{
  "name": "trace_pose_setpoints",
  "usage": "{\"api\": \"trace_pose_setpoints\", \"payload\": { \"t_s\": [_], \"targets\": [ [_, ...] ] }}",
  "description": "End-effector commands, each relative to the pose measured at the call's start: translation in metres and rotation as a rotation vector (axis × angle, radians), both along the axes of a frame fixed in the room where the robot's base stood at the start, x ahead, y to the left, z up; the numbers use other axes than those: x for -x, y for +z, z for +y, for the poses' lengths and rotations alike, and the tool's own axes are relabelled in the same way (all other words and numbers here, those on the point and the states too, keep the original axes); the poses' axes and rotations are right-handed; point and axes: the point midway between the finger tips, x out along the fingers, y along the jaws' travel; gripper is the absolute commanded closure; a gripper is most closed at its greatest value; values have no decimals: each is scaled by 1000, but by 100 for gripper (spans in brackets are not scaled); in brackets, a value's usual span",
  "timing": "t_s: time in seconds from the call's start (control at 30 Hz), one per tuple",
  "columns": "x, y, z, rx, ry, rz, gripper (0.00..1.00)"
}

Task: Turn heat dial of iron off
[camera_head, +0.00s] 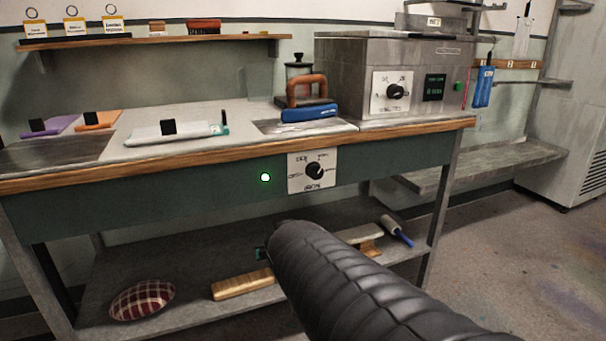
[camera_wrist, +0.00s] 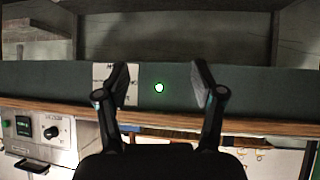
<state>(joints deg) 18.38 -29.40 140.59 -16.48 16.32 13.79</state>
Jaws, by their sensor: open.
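An iron (camera_head: 310,113) with a blue base and brown handle stands on the bench top, on a dark metal plate. A white plate with a black dial (camera_head: 314,171) is on the bench's green front panel, below and near the iron. In the wrist view, which looks upside down, the lamp (camera_wrist: 158,88) shows between the fingers of my gripper (camera_wrist: 161,84), which is open and empty. The left finger covers part of the white plate (camera_wrist: 102,72), and the knob is hidden there.
A grey metal box (camera_head: 340,78) with another black dial (camera_head: 396,92) and a green display stands right of the iron. A pressing board (camera_head: 175,132) lies on the bench. The lower shelf holds a plaid cushion (camera_head: 142,299) and a wooden block (camera_head: 243,284). Floor at right is clear.

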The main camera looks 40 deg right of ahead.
Motion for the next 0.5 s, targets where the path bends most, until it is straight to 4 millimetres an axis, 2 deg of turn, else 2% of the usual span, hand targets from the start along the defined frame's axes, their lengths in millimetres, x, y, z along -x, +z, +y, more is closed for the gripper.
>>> {"api": "trace_pose_setpoints", "payload": {
  "t_s": [0.03, 0.2, 0.4, 0.5],
  "targets": [
    [-12, 3, -25, 21, -37, -53, 32],
    [-46, 21, -91, 77, -75, -258, 32],
    [-60, 30, -153, 82, -41, -468, 32],
    [-60, 31, -173, 60, -7, -551, 32]
  ]
}}
